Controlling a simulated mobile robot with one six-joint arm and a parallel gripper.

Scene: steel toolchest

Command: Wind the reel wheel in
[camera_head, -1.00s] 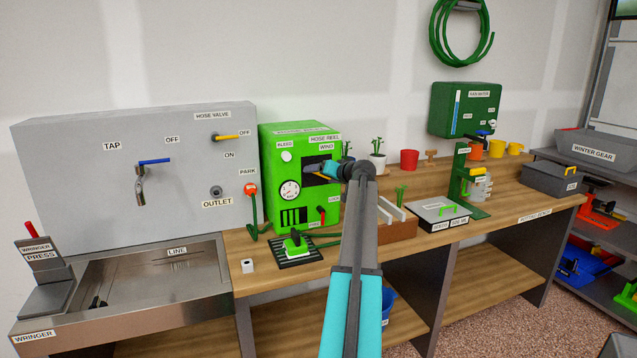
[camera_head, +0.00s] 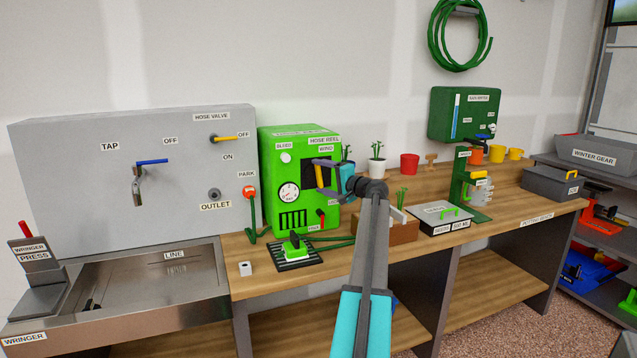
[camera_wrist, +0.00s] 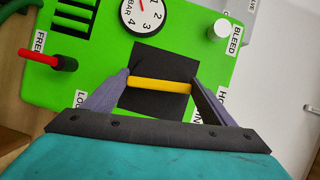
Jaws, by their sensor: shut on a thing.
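The green hose reel box (camera_head: 270,180) stands on the bench, with a dark square face (camera_wrist: 160,60) under its WIND label. A yellow bar (camera_wrist: 158,86), the grip of the wind wheel, crosses in front of that face in the wrist view. In the head view the yellow bar (camera_head: 319,175) stands nearly upright. My gripper (camera_head: 326,177) reaches it from the right, and in the wrist view its two fingers (camera_wrist: 161,84) close on the bar's ends. The red lever (camera_wrist: 48,60) lies by the FREE label. The wheel's rim cannot be made out.
A gauge (camera_head: 287,193) and a white BLEED knob (camera_head: 285,157) sit on the box. A green tool (camera_head: 294,243) on a black mat and a green hose lie in front. A brown planter (camera_head: 402,231) stands right of my arm. The front bench (camera_head: 258,287) is partly clear.

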